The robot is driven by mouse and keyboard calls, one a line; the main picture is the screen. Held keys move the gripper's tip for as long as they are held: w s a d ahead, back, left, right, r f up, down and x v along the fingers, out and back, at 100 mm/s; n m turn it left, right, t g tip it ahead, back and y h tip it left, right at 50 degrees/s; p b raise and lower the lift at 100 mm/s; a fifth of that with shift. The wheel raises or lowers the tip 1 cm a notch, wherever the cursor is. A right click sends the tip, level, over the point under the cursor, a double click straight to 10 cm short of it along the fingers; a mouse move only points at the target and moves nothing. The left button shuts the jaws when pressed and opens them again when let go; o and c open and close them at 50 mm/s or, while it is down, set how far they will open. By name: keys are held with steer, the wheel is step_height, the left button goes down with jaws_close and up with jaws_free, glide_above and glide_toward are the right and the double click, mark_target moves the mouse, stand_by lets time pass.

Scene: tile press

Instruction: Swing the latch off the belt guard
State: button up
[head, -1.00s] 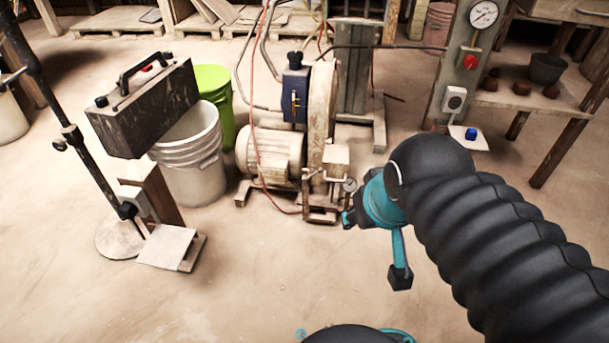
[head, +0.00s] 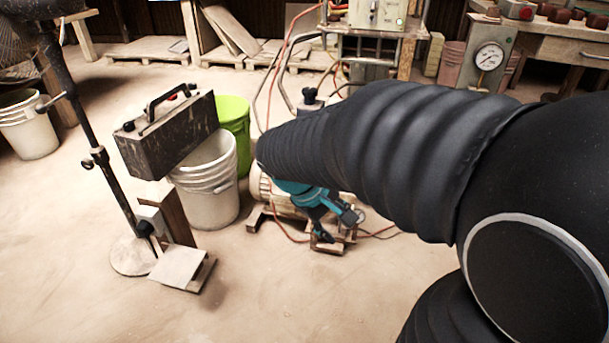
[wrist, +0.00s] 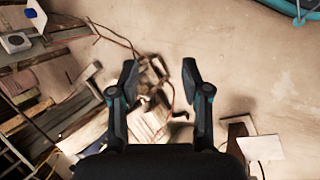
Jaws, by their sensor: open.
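My gripper (head: 340,226) is open and low in front of the belt-driven machine in the head view. My arm hides most of that machine there, including the belt guard. Part of its pale motor (head: 259,186) shows at the left of my arm. In the wrist view my gripper (wrist: 160,72) has its fingers spread with a clear gap. The motor (wrist: 147,124) and small parts of the machine show between and beyond the fingers, with some space around them. I cannot make out the latch or tell the guard from the other parts there.
A white bucket (head: 206,188), a green bucket (head: 234,128) and a dark tilted box (head: 170,130) stand left of the machine. A stand with a pale tile (head: 178,266) is at the front left. Red hoses run around the machine. The front floor is clear.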

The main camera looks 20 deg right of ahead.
steer(key=w+d+f+n+h+p, duration=0.1)
steer(key=w+d+f+n+h, duration=0.1)
steer(key=w+f+n+h, duration=0.4)
steer(key=w+d+f+n+h+p, duration=0.1)
steer(key=w+d+f+h+p, duration=0.15)
steer(key=w, duration=0.65)
steer(key=w+a+f+n+t+h, duration=0.1)
steer(key=w+a+f+n+t, duration=0.15)
steer(key=w+f+n, duration=0.4)
steer(key=w+a+f+n+t+h, duration=0.2)
steer(key=f+n+t, duration=0.15)
steer(key=f, duration=0.55)
steer(key=shift+m+t+y, duration=0.25)
steer(key=shift+m+t, duration=0.05)
steer(key=shift+t, duration=0.1)
steer(key=p+x, duration=0.1)
steer(key=x, duration=1.2)
steer(key=shift+w+d+r, duration=0.2)
steer(key=shift+w+d, duration=0.05)
jaws_close()
